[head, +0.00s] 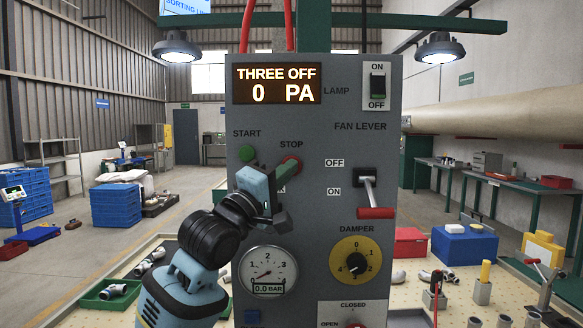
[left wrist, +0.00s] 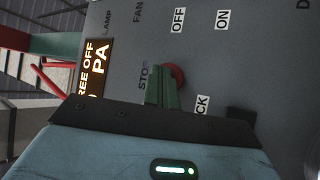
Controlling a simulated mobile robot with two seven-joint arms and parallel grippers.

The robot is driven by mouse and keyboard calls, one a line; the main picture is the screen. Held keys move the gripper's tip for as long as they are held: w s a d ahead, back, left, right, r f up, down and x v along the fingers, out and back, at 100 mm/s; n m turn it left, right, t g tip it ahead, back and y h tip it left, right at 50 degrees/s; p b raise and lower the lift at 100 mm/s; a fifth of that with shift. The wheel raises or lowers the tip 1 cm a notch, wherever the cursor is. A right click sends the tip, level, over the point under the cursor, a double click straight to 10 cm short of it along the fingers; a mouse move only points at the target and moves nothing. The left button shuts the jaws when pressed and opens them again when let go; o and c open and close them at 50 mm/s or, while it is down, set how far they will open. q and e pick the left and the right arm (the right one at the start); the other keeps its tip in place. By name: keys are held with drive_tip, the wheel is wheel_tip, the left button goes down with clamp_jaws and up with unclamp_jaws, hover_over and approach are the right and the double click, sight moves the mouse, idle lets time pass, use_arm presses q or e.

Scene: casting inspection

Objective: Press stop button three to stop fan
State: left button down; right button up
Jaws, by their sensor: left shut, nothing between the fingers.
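The grey control panel (head: 322,120) stands in front of me. Its lit display (head: 277,83) reads "THREE OFF" and "0 PA". The red stop button (head: 292,162) is under the STOP label, with the green start button (head: 247,153) to its left. My left gripper (head: 277,194) is shut and empty, just in front of the panel by the stop button. In the left wrist view, its green fingers (left wrist: 162,90) overlap the left part of the red stop button (left wrist: 177,76). I cannot tell whether they touch it. My right gripper is not in view.
The fan lever (head: 375,212) points down with its red handle below the ON label. A pressure gauge (head: 268,272), a yellow damper dial (head: 355,261) and a lamp switch (head: 377,86) are on the panel. The perforated table (head: 466,290) holds parts and boxes around it.

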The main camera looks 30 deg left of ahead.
use_arm(q)
drive_tip(key=shift+s+d, duration=0.45)
drive_tip(key=shift+s, duration=0.25)
drive_tip(key=shift+s+d, duration=0.45)
drive_tip(key=shift+s, duration=0.25)
drive_tip(key=shift+s+d, duration=0.4)
drive_tip(key=shift+s, duration=0.35)
drive_tip(key=shift+s+d, duration=0.45)
drive_tip(key=shift+s, duration=0.25)
